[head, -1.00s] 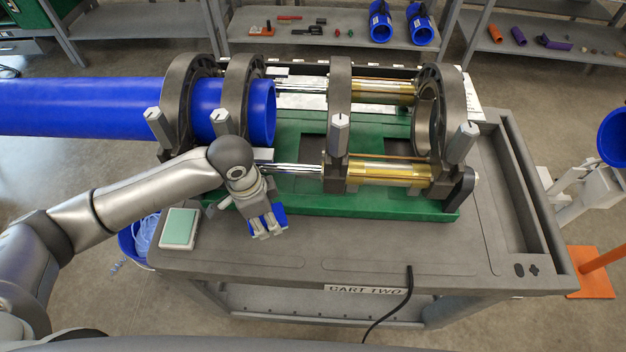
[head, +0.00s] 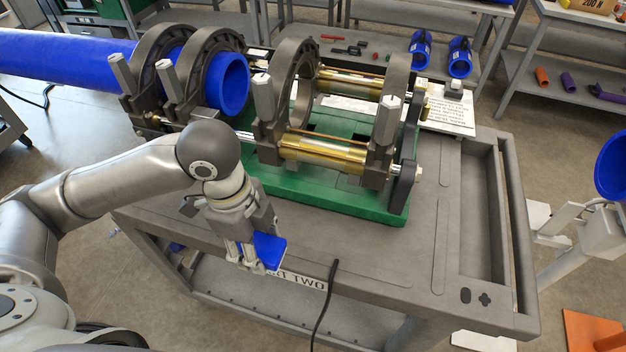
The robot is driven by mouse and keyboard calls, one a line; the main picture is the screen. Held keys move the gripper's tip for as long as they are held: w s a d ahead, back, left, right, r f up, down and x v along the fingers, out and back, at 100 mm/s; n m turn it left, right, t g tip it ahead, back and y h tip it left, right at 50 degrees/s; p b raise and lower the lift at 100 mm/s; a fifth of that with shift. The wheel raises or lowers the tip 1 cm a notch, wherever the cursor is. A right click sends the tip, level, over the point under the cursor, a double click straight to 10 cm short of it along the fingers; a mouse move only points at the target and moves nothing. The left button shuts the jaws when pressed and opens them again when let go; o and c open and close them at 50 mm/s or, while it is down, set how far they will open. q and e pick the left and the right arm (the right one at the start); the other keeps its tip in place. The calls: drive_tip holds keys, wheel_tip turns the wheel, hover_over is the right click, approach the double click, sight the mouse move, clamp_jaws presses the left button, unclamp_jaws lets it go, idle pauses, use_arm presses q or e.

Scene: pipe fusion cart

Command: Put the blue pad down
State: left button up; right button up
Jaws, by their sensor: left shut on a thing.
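The blue pad (head: 270,249) is a small flat blue piece. My left gripper (head: 254,262) is shut on it and holds it near the front edge of the grey cart (head: 385,252), over or just in front of the cart's label. Part of the pad is hidden by the fingers. I cannot tell whether the pad touches the cart top. My right gripper is not in view.
A green-based fusion machine (head: 330,190) with dark clamp rings stands on the cart, a long blue pipe (head: 60,62) in its left rings. A black cable (head: 326,300) hangs over the front edge.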

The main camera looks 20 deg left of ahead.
use_arm(q)
drive_tip(key=w+d+f+p, duration=0.15)
drive_tip(key=w+f, duration=0.25)
drive_tip(key=w, duration=0.4)
hover_over(305, 235)
drive_tip(key=f, duration=0.5)
drive_tip(key=shift+s+a+f, duration=0.1)
drive_tip(key=shift+s+a, duration=0.15)
drive_tip(key=shift+a, duration=0.05)
drive_tip(key=shift+w+f, duration=0.15)
drive_tip(key=shift+f, duration=0.05)
wheel_tip(305, 235, down, 3)
drive_tip(key=shift+w+d+p, duration=0.1)
drive_tip(key=shift+p, duration=0.5)
drive_tip(key=shift+f, duration=0.2)
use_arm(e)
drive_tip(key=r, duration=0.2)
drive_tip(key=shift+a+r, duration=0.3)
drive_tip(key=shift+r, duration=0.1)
use_arm(q)
drive_tip(key=shift+f, duration=0.2)
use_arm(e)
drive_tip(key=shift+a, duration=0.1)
use_arm(q)
drive_tip(key=o, duration=0.9)
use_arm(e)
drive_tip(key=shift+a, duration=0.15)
use_arm(q)
drive_tip(key=shift+r, duration=0.1)
